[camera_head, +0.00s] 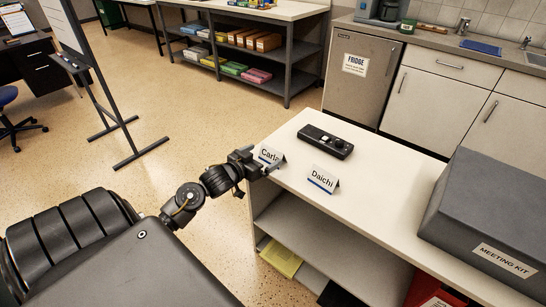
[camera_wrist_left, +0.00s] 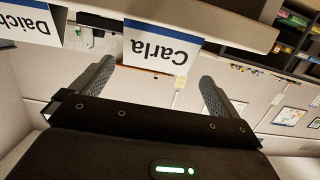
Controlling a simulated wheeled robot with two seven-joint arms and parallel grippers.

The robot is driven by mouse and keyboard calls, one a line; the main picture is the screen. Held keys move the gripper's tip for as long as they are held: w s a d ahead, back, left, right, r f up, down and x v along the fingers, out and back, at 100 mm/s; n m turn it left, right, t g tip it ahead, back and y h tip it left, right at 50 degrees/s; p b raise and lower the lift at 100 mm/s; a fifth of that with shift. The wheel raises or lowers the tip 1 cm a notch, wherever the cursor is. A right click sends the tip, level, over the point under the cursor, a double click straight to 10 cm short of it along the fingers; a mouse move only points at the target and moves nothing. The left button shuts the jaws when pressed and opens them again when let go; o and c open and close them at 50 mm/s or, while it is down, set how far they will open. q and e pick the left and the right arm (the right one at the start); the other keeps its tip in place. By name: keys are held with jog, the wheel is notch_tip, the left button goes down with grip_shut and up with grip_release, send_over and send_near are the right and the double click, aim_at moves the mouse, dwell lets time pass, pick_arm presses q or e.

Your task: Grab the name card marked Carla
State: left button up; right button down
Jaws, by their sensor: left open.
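The white name card marked Carla (camera_head: 267,154) stands near the left end of the white counter, partly hidden behind my left gripper (camera_head: 262,167) in the head view. In the left wrist view the Carla card (camera_wrist_left: 162,48) appears upside down, with a blue stripe, in front of the fingers. My left gripper (camera_wrist_left: 160,85) is open, its two fingers spread to either side of the card's width, with nothing clearly held. Contact with the card cannot be told. A second card marked Daichi (camera_head: 322,179) stands to the right; it also shows in the left wrist view (camera_wrist_left: 30,24).
The counter (camera_head: 375,185) also bears a black device (camera_head: 326,142) behind the cards and a grey box marked Meeting Kit (camera_head: 490,215) at the right. Open shelves lie below the counter top. A whiteboard stand (camera_head: 95,105) is at the left, with open floor between.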

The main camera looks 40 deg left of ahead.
aim_at(271, 152)
pick_arm(q)
jog(key=shift+w+d+f, duration=0.1)
jog(key=shift+w+f, duration=0.1)
jog(key=shift+w, duration=0.75)
jog(key=shift+w+f, duration=0.2)
jog(key=shift+w, duration=0.7)
jog(key=shift+w+d+f, duration=0.1)
jog(key=shift+w+f, duration=0.1)
jog(key=shift+w, duration=0.75)
jog(key=shift+a, duration=0.1)
jog(key=shift+c, duration=0.4)
jog(key=c, duration=0.7)
